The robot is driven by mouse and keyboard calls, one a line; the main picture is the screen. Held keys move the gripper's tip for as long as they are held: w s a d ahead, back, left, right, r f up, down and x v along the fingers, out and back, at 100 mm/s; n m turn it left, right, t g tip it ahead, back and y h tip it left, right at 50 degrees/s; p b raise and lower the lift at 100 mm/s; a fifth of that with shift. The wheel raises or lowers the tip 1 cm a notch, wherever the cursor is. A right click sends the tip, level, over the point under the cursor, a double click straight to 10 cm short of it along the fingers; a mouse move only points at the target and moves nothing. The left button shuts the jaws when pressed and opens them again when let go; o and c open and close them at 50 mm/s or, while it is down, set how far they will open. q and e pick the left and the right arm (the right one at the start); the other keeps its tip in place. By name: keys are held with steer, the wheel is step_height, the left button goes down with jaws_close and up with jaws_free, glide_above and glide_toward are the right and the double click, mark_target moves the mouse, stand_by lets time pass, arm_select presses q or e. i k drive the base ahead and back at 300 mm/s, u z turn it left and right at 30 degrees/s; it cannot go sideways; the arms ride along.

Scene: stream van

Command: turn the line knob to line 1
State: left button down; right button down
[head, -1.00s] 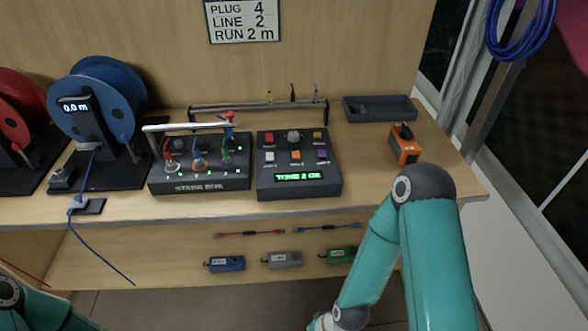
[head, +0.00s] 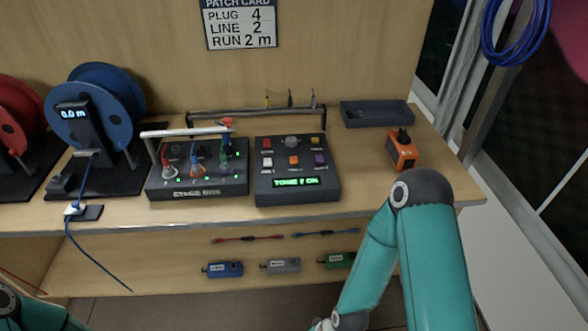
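A dark control box (head: 262,189) stands on the bench in the middle of the head view. A round grey knob (head: 291,141) sits at the top middle of its face, between a red button and a yellow one; I take it for the line knob. Its pointer direction is too small to tell. The box's green display (head: 296,182) appears to read "TONE 2 ON". Neither gripper is in view. Only my arm links show, at the bottom left and the lower right, apart from the box.
A stage box (head: 197,184) with coloured plugs and a white bar stands left of the control box. A blue reel (head: 93,110) is farther left. An orange device (head: 402,150) and a dark tray (head: 377,113) are to the right. The wall card (head: 240,24) reads plug 4, line 2, run 2 m.

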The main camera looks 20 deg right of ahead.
mark_target(290, 141)
steer(key=k, duration=1.3)
steer(key=z, duration=0.55)
steer(key=i, duration=1.6)
steer(key=u, duration=0.65)
